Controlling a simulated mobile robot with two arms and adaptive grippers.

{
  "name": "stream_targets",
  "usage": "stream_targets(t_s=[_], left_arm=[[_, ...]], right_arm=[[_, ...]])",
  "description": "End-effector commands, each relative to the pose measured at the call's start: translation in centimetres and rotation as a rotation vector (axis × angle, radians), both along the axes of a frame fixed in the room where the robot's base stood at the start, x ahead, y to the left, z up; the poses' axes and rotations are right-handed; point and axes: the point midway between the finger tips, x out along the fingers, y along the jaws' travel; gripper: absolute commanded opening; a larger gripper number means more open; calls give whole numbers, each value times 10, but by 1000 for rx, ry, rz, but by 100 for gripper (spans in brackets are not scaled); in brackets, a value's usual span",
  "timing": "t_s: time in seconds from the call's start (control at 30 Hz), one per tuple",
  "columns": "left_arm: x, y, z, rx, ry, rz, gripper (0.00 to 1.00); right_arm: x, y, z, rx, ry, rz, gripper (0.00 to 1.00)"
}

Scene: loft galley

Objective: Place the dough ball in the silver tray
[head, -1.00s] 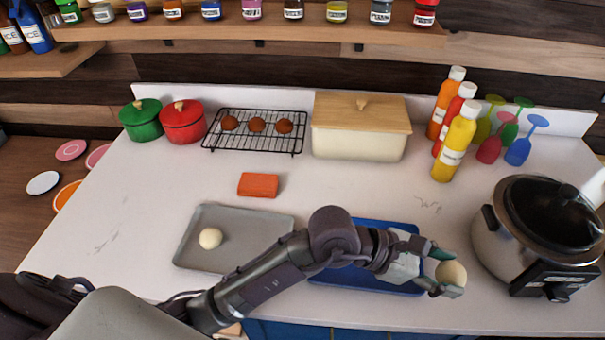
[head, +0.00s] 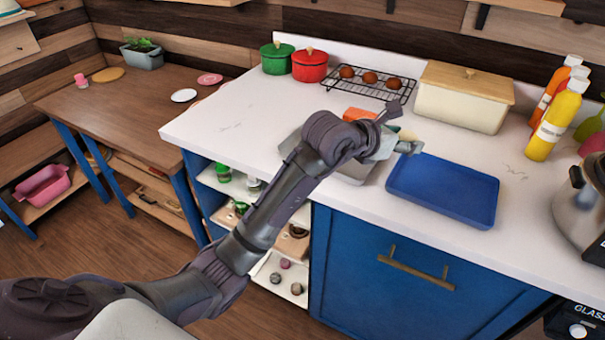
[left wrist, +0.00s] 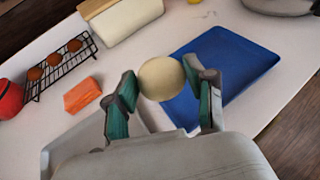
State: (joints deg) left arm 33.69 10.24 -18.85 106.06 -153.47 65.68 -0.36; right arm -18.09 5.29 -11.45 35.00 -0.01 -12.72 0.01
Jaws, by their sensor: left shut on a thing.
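My left gripper (head: 403,141) is shut on a pale dough ball, which shows clearly between the two green-padded fingers in the left wrist view (left wrist: 162,79). In the head view the gripper hides most of this ball. The silver tray (head: 358,179) lies on the white counter, largely hidden behind my left arm. Its edge also shows at the lower left of the left wrist view (left wrist: 60,152). In the head view the gripper is near the tray's right side, above the counter. My right gripper is not in view.
A blue tray (head: 445,190) lies right of the silver tray. An orange block (head: 360,114) is behind it. A cooling rack (head: 345,85) with brown balls, a cream bread box (head: 463,98), red and green pots, sauce bottles and a cooker (head: 585,205) stand around. The counter's left part is clear.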

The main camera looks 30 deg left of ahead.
Motion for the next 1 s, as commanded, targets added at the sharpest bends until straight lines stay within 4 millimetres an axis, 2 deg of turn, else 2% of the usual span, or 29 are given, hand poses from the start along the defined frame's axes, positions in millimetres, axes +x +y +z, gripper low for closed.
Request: stream_targets(t_s=[0.13,0.3,0.6,0.8,1.0], left_arm=[[8,15,-3,0,3,29,21],[18,48,-22,1,7,33,21],[35,106,-59,0,4,29,21],[39,119,-70,-1,2,27,21],[39,119,-98,-3,3,25,21]], right_arm=[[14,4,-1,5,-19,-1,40],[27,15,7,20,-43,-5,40],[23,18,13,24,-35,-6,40],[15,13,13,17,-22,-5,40],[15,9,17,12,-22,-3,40]])
